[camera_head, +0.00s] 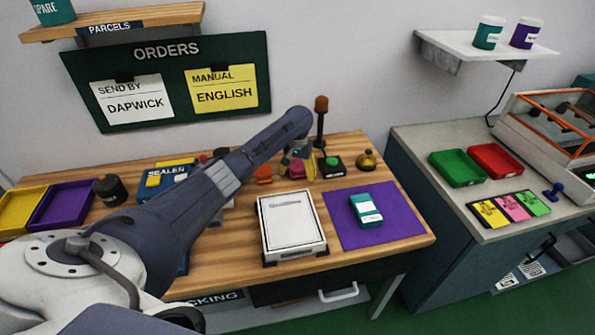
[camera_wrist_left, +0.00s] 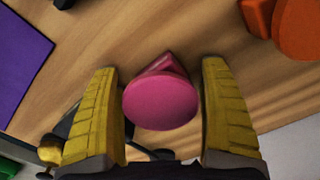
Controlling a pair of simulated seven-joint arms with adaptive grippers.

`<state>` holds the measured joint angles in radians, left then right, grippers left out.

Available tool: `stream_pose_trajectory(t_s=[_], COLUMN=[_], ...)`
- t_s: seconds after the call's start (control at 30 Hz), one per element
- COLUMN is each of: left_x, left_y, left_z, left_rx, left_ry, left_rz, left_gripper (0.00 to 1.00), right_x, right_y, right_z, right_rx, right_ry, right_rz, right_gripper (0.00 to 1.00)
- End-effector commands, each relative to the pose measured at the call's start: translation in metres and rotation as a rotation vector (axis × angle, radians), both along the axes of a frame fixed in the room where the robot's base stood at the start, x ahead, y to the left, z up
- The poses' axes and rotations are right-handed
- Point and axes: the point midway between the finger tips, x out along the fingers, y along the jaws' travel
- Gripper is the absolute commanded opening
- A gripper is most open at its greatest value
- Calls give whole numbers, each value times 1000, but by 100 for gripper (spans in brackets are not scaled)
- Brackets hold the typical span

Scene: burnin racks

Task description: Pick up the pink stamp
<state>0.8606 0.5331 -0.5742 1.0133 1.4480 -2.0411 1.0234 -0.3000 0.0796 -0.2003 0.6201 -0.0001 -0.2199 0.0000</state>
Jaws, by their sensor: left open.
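The pink stamp (camera_wrist_left: 160,103) stands on the wooden table, its round pink top facing the camera in the left wrist view. In the head view it shows as a small pink patch (camera_head: 297,170), partly covered by my left gripper (camera_head: 303,158). In the left wrist view my left gripper (camera_wrist_left: 160,78) is open, with one yellow finger on each side of the pink stamp. Gaps show between the stamp and both fingers. My right gripper is not in view.
An orange stamp (camera_head: 264,174) stands just left of the pink one. A black box with a green button (camera_head: 332,163), a brown-topped post (camera_head: 321,112) and a bell (camera_head: 367,159) are close on the right. A white-topped case (camera_head: 290,225) and purple mat (camera_head: 395,225) lie in front.

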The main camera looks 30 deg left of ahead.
Motion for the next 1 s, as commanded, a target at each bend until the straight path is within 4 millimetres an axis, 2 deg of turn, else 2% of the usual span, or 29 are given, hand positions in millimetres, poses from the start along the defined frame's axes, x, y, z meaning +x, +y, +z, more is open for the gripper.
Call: stream_pose_trajectory(t_s=[0.17,0.7,0.8,1.0], left_x=[0,0,0,0], left_y=[0,0,0,0], left_z=[0,0,0,1], left_rx=[0,-1,-1,-1], left_ry=[0,0,0,0], left_rz=[0,0,0,0], left_gripper=[77,14,5,5], right_x=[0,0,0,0], right_y=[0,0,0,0], right_z=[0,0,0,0], right_rx=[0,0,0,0], right_ry=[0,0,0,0], right_rz=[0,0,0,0], right_gripper=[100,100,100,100])
